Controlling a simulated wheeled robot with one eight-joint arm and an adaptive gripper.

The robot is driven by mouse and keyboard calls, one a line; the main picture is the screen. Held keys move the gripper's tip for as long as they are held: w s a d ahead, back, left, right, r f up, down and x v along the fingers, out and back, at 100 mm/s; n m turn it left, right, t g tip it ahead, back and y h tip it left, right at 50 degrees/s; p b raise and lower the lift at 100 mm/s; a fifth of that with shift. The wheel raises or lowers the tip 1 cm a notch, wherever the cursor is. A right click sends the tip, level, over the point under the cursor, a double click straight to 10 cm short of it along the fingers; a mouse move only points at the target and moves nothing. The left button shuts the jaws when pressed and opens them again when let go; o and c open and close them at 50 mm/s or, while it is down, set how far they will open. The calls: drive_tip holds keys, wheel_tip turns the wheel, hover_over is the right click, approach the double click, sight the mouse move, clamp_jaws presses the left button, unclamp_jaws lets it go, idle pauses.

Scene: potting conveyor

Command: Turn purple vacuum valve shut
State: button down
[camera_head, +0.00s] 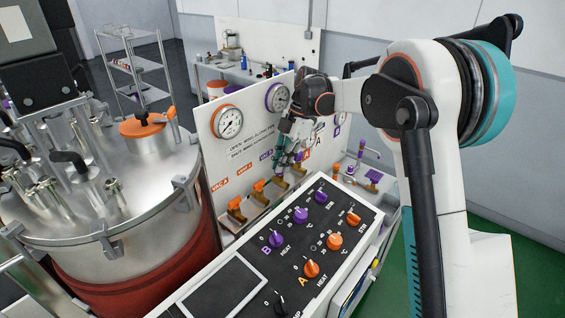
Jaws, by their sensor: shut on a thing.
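The upright white panel (243,170) carries a row of brass valves low on its face. Two with orange handles stand at the left, under orange labels: one orange valve (235,209) and another orange valve (261,188). Further right, the brass body of a valve (280,184) shows below my gripper (281,163), near purple labels. I take this for the purple vacuum valve. Its handle is mostly hidden by my gripper, so its angle cannot be told. My gripper points down in front of the panel and is shut on the valve handle.
A control box (310,228) with purple and orange knobs stands close in front of the panel. A large steel tank (105,205) is at the left. Two gauges, one orange (228,122) and one purple (277,97), sit above the valves. More purple-handled fittings (373,177) are at the right.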

drive_tip(key=c, duration=1.7)
unclamp_jaws()
drive_tip(key=shift+s+f, duration=0.2)
drive_tip(key=shift+w+a, duration=0.1)
drive_tip(key=v, duration=1.2)
drive_tip(key=shift+w+a, duration=0.1)
drive_tip(key=shift+w, duration=0.05)
